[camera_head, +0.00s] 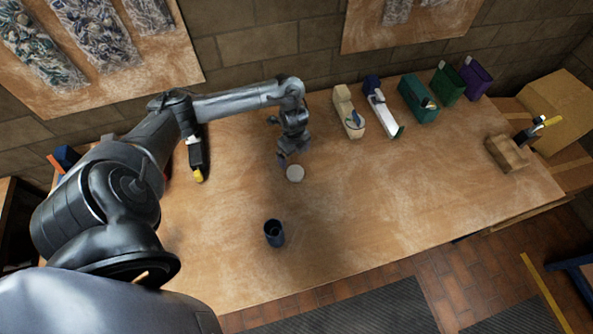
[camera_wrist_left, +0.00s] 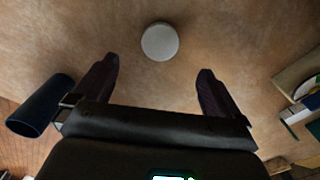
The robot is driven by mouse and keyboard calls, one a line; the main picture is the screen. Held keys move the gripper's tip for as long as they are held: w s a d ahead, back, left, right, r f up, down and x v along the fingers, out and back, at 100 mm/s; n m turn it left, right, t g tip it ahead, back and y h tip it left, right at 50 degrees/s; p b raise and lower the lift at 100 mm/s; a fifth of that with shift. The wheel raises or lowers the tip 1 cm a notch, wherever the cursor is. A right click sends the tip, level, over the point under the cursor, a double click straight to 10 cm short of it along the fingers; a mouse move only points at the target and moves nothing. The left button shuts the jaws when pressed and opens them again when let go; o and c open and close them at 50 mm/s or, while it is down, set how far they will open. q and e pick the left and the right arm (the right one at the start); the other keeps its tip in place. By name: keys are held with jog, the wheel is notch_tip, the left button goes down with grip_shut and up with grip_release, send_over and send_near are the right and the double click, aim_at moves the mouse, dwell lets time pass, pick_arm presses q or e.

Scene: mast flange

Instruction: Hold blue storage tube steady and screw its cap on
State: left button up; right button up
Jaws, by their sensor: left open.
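The blue storage tube (camera_head: 274,237) stands upright and open-topped near the front of the wooden table. In the left wrist view the dark blue tube (camera_wrist_left: 38,108) is at the left, outside the fingers. A round pale grey cap (camera_head: 295,174) lies on the table behind the tube, apart from it. The cap also shows in the left wrist view (camera_wrist_left: 159,42), just beyond the fingertips and centred between them. My left gripper (camera_head: 291,158) is above the table just behind the cap. Its two fingers (camera_wrist_left: 158,68) are spread wide with nothing between them. My right gripper is not in view.
Several holders or bins, cream, white, green and purple (camera_head: 475,79), stand along the back right. A wooden block (camera_head: 506,153) is at the right end. A black item with a yellow tip (camera_head: 198,163) is at the left. The table's front right is clear.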

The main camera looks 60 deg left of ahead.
pick_arm(q)
jog(key=shift+d, duration=0.1)
jog(key=shift+f, duration=0.1)
jog(key=b, duration=0.2)
send_over(295, 172)
notch_tip(295, 172, down, 5)
jog(key=shift+r, duration=0.15)
jog(key=shift+f, duration=0.4)
jog(key=shift+f, duration=2.6)
